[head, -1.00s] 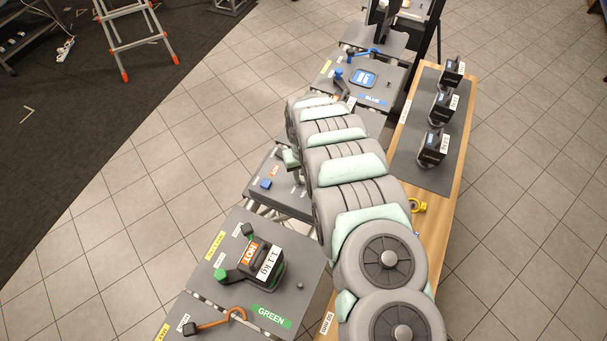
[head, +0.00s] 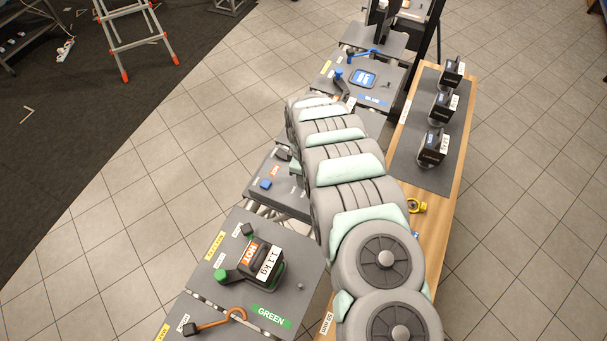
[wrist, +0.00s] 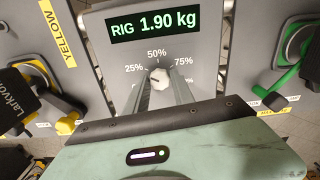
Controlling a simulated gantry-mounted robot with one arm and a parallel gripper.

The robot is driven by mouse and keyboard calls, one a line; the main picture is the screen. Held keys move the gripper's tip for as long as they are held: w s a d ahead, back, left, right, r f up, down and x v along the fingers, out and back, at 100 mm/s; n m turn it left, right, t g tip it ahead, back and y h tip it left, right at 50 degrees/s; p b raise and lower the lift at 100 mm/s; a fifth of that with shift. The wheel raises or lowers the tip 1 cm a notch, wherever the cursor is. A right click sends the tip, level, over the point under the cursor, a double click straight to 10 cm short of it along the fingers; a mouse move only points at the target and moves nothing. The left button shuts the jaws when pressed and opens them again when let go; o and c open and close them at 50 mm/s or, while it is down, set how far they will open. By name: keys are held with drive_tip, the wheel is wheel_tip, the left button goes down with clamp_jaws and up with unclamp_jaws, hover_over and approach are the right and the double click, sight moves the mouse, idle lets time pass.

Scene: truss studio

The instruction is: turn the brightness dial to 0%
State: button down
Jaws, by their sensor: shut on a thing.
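The brightness dial (wrist: 159,76) is a small pale knob on a grey panel (wrist: 108,70), with printed marks at 25%, 50% and 75% around it in the wrist view. Its top faces roughly towards the 50% mark; the exact pointer angle is hard to read. My gripper (wrist: 158,86) is shut on the dial, with a finger on each side of it. In the head view my arm covers the dial and the fingers.
A display (wrist: 153,22) above the dial reads "RIG 1.90 kg". Yellow (wrist: 66,124) and green (wrist: 272,97) levers flank the panel. In the head view, a block marked 1.1 kg (head: 262,262) sits on the green station, and several black weights stand on a mat (head: 408,163) at right.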

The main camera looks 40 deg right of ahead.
drive_tip(key=n, duration=0.6)
drive_tip(key=shift+p, duration=0.35)
drive_tip(key=n, duration=0.6)
drive_tip(key=shift+n, duration=0.3)
drive_tip(key=c, duration=1.1)
unclamp_jaws()
drive_tip(key=shift+r+b, duration=0.5)
drive_tip(key=shift+r, duration=4.9)
